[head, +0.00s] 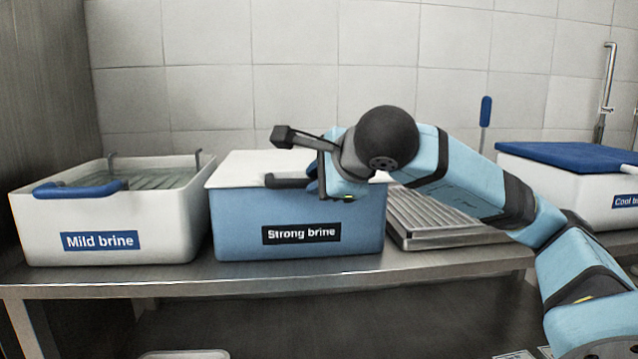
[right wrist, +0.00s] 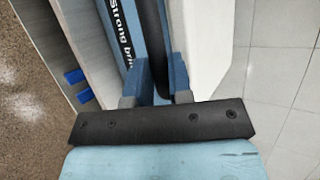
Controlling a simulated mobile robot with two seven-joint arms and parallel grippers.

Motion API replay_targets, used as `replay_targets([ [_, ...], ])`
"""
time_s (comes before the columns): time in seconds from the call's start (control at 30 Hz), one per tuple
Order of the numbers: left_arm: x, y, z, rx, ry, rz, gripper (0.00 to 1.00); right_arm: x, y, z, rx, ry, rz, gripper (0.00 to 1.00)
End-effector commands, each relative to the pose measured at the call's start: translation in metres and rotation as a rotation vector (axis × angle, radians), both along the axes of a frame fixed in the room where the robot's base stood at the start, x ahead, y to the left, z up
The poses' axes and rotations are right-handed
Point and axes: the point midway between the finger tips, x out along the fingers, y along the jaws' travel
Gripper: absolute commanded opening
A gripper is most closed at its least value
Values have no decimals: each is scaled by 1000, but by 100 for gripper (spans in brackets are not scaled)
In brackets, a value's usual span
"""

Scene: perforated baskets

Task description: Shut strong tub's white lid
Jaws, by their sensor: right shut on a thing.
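The strong tub (head: 225,225) is blue, labelled "Strong brine", and stands on the steel counter. Its white lid (head: 250,165) lies over the top and looks flat on the rim; my arm hides its right part. A dark bar handle (head: 285,182) runs along the lid's front edge. My right gripper (head: 318,183) is at this handle, over the tub's front. In the right wrist view the gripper (right wrist: 160,78) is shut on the dark handle (right wrist: 153,35), between the white lid (right wrist: 200,40) and the blue tub front (right wrist: 118,55). My left gripper is out of view.
The open white "Mild brine" tub (head: 35,225) with a blue handle (head: 80,188) stands close on the left. A ribbed metal drainer (head: 430,225) lies to the right. Beyond it is a white tub (head: 575,200) with a blue lid (head: 570,156). A tiled wall is behind.

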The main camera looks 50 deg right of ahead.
Motion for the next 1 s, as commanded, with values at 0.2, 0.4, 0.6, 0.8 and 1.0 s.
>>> replay_targets([
  [0.2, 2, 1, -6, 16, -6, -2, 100, -2, 6, -25, 0, 47, 13, 0],
  [0.4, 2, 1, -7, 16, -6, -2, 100, -2, 6, -26, 0, 48, 12, 0],
  [0.6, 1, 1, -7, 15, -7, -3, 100, -2, 6, -26, 1, 49, 12, 44],
  [0.8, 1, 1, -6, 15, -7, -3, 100, -2, 5, -25, 1, 47, 11, 44],
  [1.0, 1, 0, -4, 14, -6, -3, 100, -3, 5, -22, 1, 45, 11, 44],
])
